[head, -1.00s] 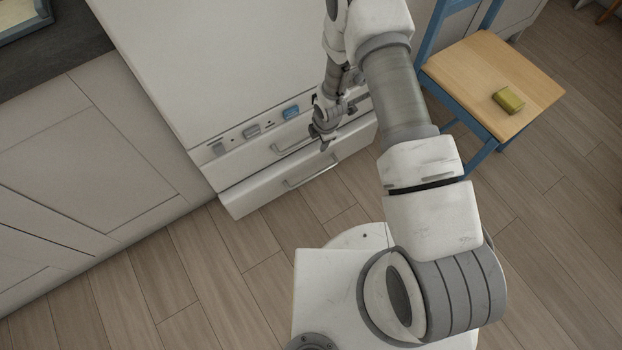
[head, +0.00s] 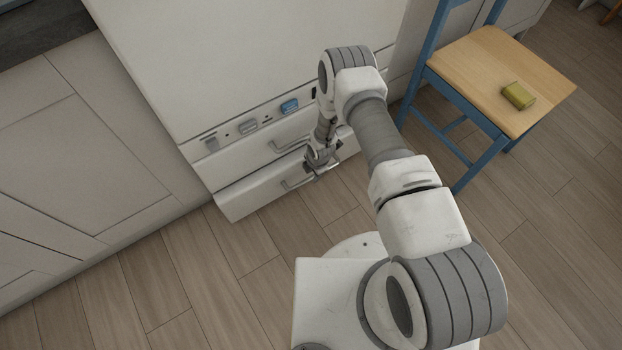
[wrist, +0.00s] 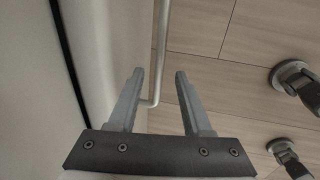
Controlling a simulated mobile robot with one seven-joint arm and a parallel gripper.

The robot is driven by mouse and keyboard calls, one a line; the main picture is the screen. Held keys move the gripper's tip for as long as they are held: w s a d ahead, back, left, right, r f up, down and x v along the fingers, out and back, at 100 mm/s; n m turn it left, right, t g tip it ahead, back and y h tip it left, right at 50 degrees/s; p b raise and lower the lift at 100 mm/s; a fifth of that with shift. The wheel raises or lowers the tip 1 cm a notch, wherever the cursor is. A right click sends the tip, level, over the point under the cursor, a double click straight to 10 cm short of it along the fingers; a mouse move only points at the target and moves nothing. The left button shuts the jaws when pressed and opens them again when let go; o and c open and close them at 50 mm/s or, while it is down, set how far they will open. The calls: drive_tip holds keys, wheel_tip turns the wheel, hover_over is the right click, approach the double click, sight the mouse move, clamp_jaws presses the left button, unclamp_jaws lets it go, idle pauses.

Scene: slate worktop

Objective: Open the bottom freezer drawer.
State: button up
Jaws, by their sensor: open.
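The bottom freezer drawer (head: 243,198) is the lowest white front of the fridge-freezer and looks closed. Its metal bar handle (head: 290,186) is partly hidden by my gripper in the head view. My gripper (head: 320,172) is open at the right part of this handle. In the wrist view, the handle bar (wrist: 161,40) runs between the two spread fingers of my gripper (wrist: 159,74), nearer the left one. The bar's bent end shows between the fingers. I cannot tell whether a finger touches it.
The floor (head: 215,270) before the drawers is clear.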

sight(311, 178)
drive_tip(key=shift+w+a+f+b, duration=0.15)
drive_tip(key=shift+f+b, duration=0.1)
drive_tip(key=shift+f, duration=0.5)
drive_tip(key=shift+w+f+b, duration=0.1)
drive_tip(key=shift+f+b, duration=0.15)
drive_tip(key=shift+f, duration=0.55)
drive_tip(key=shift+w+a+f+b, duration=0.15)
drive_tip(key=shift+f+b, duration=0.1)
drive_tip(key=shift+f, duration=0.5)
clamp_jaws()
